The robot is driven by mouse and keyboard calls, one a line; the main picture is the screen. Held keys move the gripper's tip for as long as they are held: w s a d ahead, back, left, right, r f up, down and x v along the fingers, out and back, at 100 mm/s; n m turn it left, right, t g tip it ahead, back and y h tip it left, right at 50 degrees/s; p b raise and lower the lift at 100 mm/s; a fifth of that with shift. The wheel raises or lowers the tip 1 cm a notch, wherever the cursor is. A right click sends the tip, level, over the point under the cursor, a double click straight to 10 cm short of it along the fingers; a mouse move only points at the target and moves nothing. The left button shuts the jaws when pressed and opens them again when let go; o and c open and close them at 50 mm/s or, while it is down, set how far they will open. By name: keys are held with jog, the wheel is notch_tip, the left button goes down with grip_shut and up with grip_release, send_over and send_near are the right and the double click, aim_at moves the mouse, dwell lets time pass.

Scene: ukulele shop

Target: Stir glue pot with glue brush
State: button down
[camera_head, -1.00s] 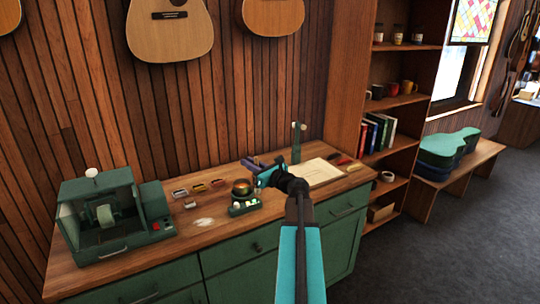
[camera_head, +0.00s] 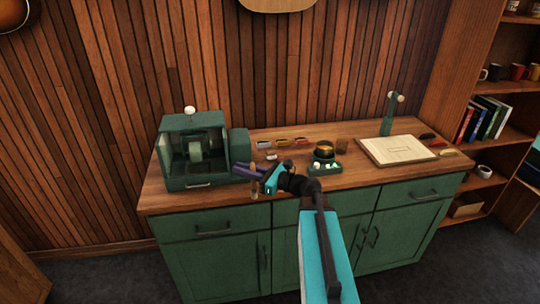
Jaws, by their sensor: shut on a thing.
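The glue pot (camera_head: 325,149) is a round brass-coloured pot on a small green base with pale knobs. It stands on the wooden counter (camera_head: 380,184), right of centre. My gripper (camera_head: 251,172) has purple fingers and is at the counter's front edge, left of the pot and apart from it. It is shut on a thin brownish thing hanging below the fingers, seemingly the glue brush (camera_head: 254,190). The brush is small and blurred; its upper part is hidden by the fingers.
A green machine (camera_head: 190,158) stands at the counter's left end. Several small coloured items (camera_head: 282,142) lie behind my gripper. A brownish cup (camera_head: 343,144) stands right of the pot. A pale board (camera_head: 396,150) and a green stand (camera_head: 388,118) are further right.

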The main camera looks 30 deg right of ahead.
jog(key=s+a+f+n+g+y+b, duration=0.2)
jog(key=a+f+b, duration=0.2)
jog(key=a, duration=0.3)
jog(key=s+a+f+n+g+y+b, duration=0.1)
jog(key=s+a+f+g+y+b, duration=0.1)
jog(key=a+f+b, duration=0.2)
jog(key=a+f, duration=0.3)
jog(key=a, duration=0.1)
jog(key=shift+a+n, duration=0.3)
jog(key=shift+n, duration=0.1)
jog(key=shift+s+f, duration=0.1)
jog(key=shift+d, duration=0.15)
